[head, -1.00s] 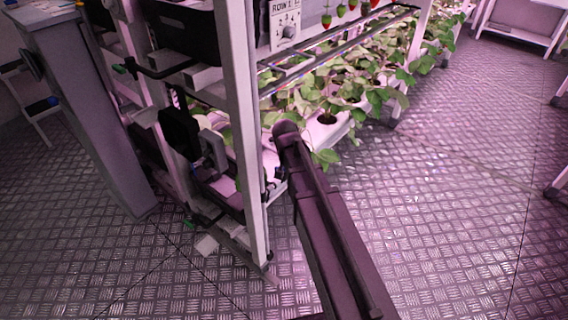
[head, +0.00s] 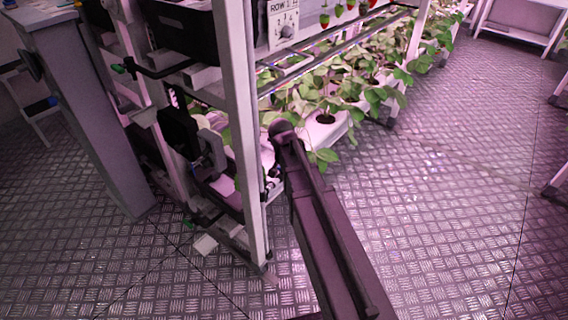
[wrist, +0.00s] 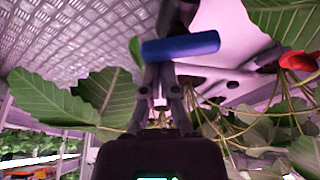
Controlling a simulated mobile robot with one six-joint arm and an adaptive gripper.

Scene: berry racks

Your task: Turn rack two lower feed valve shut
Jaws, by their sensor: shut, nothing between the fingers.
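In the wrist view a blue valve handle (wrist: 180,46) lies crosswise just beyond the fingertips of my gripper (wrist: 158,75). The handle looks like a short bar, slightly tilted, on a dark stem. My gripper's fingers are together with nothing between them. The tips look close to or against the handle; I cannot tell if they touch. In the head view my arm (head: 325,230) reaches up to the rack's near end, and the gripper and blue handle cannot be made out there, behind the white post (head: 243,130).
Strawberry leaves (wrist: 95,92) crowd the gripper on both sides, with a red berry (wrist: 298,61) at right. In the head view a green-handled valve (head: 122,68) sits on the upper pipe. A grey cabinet (head: 90,120) stands at left. The metal floor (head: 440,220) at right is open.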

